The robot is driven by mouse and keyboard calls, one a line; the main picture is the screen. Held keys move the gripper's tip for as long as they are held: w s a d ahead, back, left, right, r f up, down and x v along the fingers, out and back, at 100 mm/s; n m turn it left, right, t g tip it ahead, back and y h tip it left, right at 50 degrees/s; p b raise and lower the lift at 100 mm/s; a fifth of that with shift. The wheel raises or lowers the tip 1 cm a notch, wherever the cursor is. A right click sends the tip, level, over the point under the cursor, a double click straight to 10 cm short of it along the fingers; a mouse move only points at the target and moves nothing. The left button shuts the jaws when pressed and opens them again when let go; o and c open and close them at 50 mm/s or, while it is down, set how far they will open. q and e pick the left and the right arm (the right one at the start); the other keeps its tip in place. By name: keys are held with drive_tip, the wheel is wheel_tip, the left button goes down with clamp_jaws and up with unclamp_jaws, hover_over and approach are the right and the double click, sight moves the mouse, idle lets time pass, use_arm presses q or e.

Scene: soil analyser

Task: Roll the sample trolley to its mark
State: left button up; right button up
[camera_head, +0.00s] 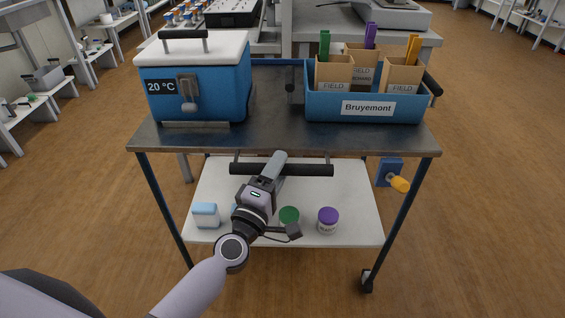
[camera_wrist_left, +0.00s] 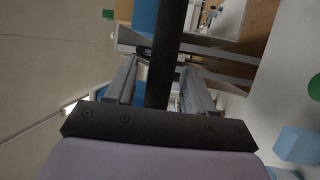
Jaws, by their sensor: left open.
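The sample trolley has a dark grey top (camera_head: 275,130), dark legs and a white lower shelf (camera_head: 345,185). A black horizontal handle bar (camera_head: 315,170) runs along its near side, below the top's edge. My left gripper (camera_head: 276,165) is at this bar, left of its right end. In the left wrist view the bar (camera_wrist_left: 165,50) passes between the two open fingers of the gripper (camera_wrist_left: 160,78), with a gap on each side. A castor (camera_head: 367,281) shows at the near right leg. The floor mark cannot be made out. My right gripper is out of view.
On the top stand a blue cool box (camera_head: 215,90) and a blue "Bruyemont" tray (camera_head: 415,108) of sample bags. Several jars, one with a purple lid (camera_head: 328,216), stand on the shelf. A blue box with an orange knob (camera_head: 400,184) is at right. A bench (camera_head: 410,37) stands behind.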

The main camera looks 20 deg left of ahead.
use_arm(q)
drive_tip(key=shift+x, duration=1.2)
clamp_jaws()
